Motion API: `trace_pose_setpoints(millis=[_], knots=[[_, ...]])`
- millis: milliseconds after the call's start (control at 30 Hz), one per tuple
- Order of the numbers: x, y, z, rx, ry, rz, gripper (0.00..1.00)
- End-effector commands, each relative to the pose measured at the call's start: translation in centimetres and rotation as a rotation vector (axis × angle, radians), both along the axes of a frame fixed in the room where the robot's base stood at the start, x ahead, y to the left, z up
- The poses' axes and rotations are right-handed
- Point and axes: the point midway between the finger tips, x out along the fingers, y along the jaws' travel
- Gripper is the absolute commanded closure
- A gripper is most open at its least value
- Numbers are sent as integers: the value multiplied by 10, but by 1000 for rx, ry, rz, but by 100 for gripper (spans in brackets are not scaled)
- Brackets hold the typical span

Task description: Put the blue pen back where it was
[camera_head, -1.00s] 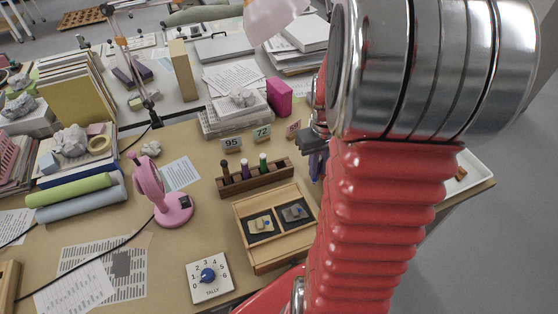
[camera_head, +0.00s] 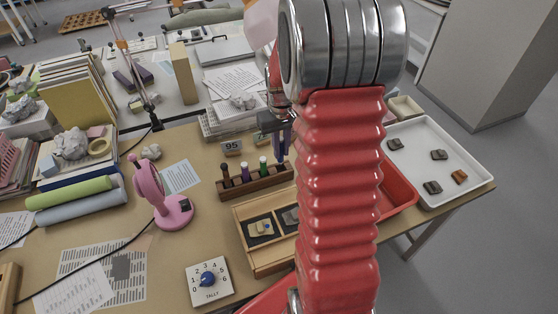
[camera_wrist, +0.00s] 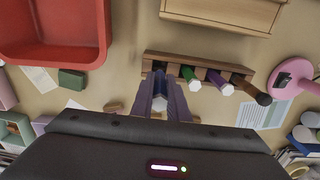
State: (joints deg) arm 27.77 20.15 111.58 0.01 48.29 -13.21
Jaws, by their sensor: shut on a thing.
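My gripper (camera_head: 281,144) is above the right end of the wooden pen rack (camera_head: 256,189) in the head view. In the wrist view my gripper (camera_wrist: 163,99) is shut on the blue pen (camera_wrist: 160,91), whose pale end faces the camera. The pen is in line with the left end of the rack (camera_wrist: 151,54); I cannot tell whether its tip is in a slot. A green pen (camera_wrist: 190,77), a purple pen (camera_wrist: 221,84) and a brown pen (camera_wrist: 252,93) stand in the rack's other slots.
A wooden tray with sherds (camera_head: 259,253) lies in front of the rack. A red bin (camera_head: 397,188) and a white tray (camera_head: 462,161) are to the right. A pink lamp (camera_head: 172,214) stands left of the rack.

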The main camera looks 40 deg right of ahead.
Motion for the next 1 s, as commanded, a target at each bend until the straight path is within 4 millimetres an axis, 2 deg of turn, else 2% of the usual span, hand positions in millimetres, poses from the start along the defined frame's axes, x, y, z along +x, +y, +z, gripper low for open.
trace_pose_setpoints(millis=[433, 800, 1000], knots=[[-1, 0, -8, 0, 0, -1, 100], [-1, 0, -51, 0, 1, -1, 100], [0, -1, -52, -2, -3, -1, 100]])
